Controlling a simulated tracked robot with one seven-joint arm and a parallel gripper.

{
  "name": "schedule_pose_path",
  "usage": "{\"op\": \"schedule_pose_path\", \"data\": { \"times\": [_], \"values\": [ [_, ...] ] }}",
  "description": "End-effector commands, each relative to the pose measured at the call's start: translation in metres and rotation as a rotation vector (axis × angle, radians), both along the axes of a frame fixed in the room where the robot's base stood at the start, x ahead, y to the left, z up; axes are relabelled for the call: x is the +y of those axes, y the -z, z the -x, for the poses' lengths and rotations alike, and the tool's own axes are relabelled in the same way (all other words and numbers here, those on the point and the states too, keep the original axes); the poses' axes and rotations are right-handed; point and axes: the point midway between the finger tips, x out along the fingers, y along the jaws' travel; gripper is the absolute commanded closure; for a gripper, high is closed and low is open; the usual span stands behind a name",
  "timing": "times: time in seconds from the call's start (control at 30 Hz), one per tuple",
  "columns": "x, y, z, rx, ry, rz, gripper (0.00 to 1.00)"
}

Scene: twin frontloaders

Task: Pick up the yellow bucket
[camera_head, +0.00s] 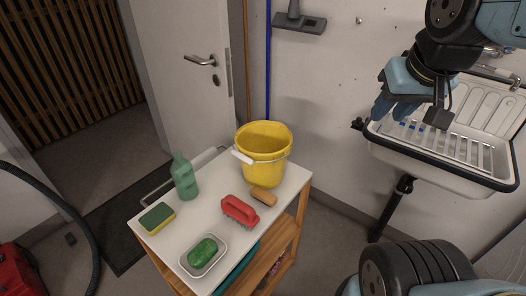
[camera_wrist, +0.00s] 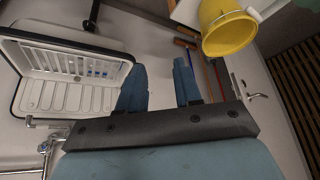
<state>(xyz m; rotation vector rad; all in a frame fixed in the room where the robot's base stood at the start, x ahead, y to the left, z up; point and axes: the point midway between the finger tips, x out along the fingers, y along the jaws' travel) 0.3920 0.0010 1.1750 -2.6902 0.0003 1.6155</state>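The yellow bucket (camera_head: 263,158) stands upright on the far end of a white-topped cart, its pale handle grip hanging at its left rim. In the wrist view the bucket (camera_wrist: 228,30) shows at the upper right, partly cut off by the frame edge. My gripper (camera_head: 396,108) is up to the right of the bucket, well apart from it, in front of the sink. In the wrist view its two blue fingers (camera_wrist: 160,82) stand apart with nothing between them.
The cart top (camera_head: 207,213) also holds a green bottle (camera_head: 184,178), a sponge (camera_head: 157,218), a red brush (camera_head: 240,211), a tan brush (camera_head: 263,196) and a dish (camera_head: 203,256) with a green item. A white sink (camera_head: 450,160) is at right; a door (camera_head: 185,85) stands behind.

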Motion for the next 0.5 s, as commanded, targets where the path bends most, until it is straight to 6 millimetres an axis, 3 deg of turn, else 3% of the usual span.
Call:
{"op": "schedule_pose_path", "data": {
  "times": [0.17, 0.5],
  "values": [
    [0.005, 0.002, -0.02, 0.038, 0.016, -0.037, 0.66],
    [0.038, 0.025, -0.095, 0.186, 0.128, -0.155, 0.66]
  ]
}}
